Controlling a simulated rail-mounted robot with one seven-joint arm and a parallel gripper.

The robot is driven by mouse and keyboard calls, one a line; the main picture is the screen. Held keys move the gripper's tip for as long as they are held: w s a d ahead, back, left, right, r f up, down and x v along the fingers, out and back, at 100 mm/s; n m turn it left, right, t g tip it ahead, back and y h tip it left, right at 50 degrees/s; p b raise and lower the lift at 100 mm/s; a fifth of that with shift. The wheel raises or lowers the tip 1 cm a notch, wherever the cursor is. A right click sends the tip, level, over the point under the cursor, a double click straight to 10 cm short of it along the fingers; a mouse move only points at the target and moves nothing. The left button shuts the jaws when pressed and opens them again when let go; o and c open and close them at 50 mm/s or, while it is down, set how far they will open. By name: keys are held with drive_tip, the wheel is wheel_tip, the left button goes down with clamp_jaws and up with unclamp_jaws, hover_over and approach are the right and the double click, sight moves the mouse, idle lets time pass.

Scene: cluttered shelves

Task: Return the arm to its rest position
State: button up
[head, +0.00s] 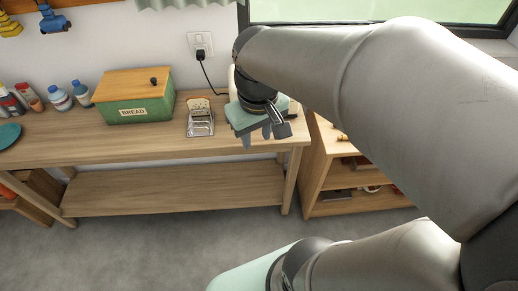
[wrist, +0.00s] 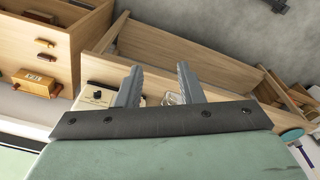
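My gripper (head: 258,138) hangs in the head view over the right end of the wooden workbench (head: 150,150), its fingers pointing down. In the wrist view my gripper (wrist: 160,80) has its two grey fingers spread apart with nothing between them. My arm reaches in from the right side of the head view, bent, with its large links across the picture.
A toast rack with a bread slice (head: 200,116) stands just left of my gripper, beside a green bread box (head: 135,105). A cream appliance with a black knob (wrist: 97,96) is partly hidden by my gripper. A low shelf unit (head: 335,178) stands at right.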

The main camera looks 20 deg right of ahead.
drive_tip(key=s+f+m, duration=0.1)
drive_tip(key=s+f, duration=0.2)
drive_tip(key=s, duration=0.3)
drive_tip(key=shift+a+f+m, duration=0.3)
drive_tip(key=shift+a+f, duration=0.05)
drive_tip(key=shift+a, duration=0.05)
wheel_tip(320, 180, down, 4)
drive_tip(key=b, duration=0.3)
